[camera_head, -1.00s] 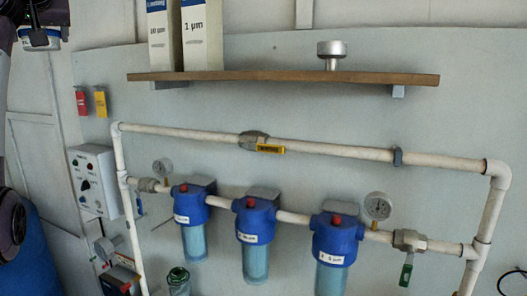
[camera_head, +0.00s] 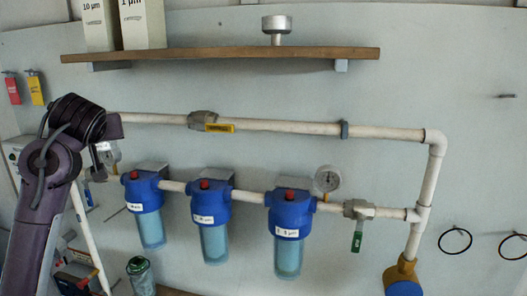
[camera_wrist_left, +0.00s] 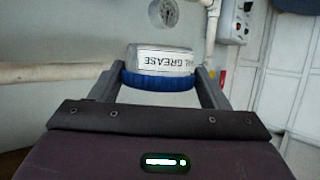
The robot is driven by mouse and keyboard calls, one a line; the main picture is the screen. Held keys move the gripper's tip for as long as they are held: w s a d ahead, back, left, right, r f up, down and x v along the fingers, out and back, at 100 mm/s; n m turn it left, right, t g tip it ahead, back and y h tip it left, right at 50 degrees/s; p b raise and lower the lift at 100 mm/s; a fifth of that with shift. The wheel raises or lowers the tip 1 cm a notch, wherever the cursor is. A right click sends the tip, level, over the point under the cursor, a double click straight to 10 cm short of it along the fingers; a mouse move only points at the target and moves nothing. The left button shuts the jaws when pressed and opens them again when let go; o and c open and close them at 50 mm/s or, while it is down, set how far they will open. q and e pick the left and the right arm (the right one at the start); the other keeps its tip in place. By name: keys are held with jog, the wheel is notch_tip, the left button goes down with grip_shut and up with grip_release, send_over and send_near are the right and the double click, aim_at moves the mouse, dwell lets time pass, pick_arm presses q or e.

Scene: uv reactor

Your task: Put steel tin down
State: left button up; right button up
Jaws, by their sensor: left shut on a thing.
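The steel tin (camera_wrist_left: 160,62) shows in the left wrist view, with a grey body, a blue band or lid (camera_wrist_left: 158,82) and a white label reading "...AL GREASE" upside down in that picture. My left gripper (camera_wrist_left: 160,77) is shut on it, one finger on each side. In the head view my left arm stands at the left, in front of the pipe's left end. Its gripper and the tin cannot be made out there. My right gripper is in neither current view.
A wooden shelf (camera_head: 220,54) holds two white boxes (camera_head: 142,22) at its left and a silver stemmed object (camera_head: 277,27) toward its right, with bare board between. Below run white pipes (camera_head: 280,126), blue filter housings (camera_head: 210,204) and a gauge (camera_head: 328,179). A green-capped jar (camera_head: 140,272) stands lower left.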

pick_arm(q)
jog(key=s+d+f+m+t+h, duration=0.1)
jog(key=s+d+f+m+h, duration=0.2)
jog(key=s+d+f, duration=0.5)
jog(key=s+d+f+m+t+h, duration=0.1)
jog(key=s+d+f+m+h, duration=0.25)
jog(key=d+f, duration=0.8)
notch_tip(320, 180, down, 13)
jog(key=b, duration=1.3)
jog(key=shift+d, duration=0.4)
jog(key=shift+f+n, duration=0.1)
jog(key=shift+n, duration=0.15)
